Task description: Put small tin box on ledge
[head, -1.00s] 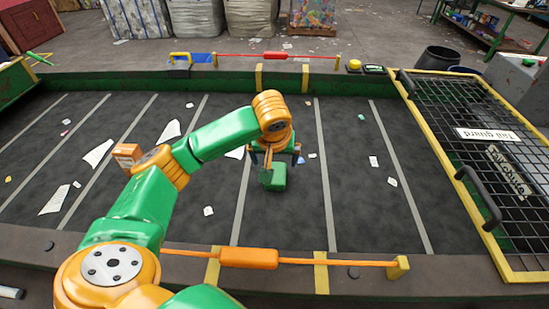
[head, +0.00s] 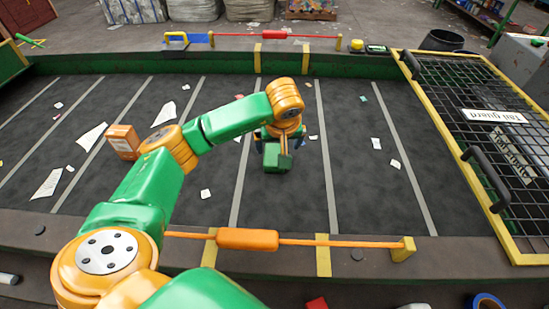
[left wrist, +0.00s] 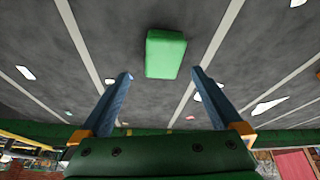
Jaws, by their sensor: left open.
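A small green box (head: 271,158), which looks like the tin box, lies on the dark belt (head: 350,200). My left gripper (head: 281,140) is above it in the head view and covers part of it. In the left wrist view the green box (left wrist: 166,54) lies beyond the fingertips. The fingers (left wrist: 162,76) are spread wide, with nothing between them and no contact visible. A flat near ledge (head: 430,250) runs along the belt's front, and a far ledge (head: 220,46) along its back. I cannot tell which is meant. My right gripper is out of view.
An orange box (head: 122,141) stands on the belt to the left, near my arm. An orange bar (head: 247,239) spans part of the near ledge, and a red bar (head: 276,34) the far one. A yellow-framed mesh guard (head: 470,130) covers the right. Paper scraps litter the belt.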

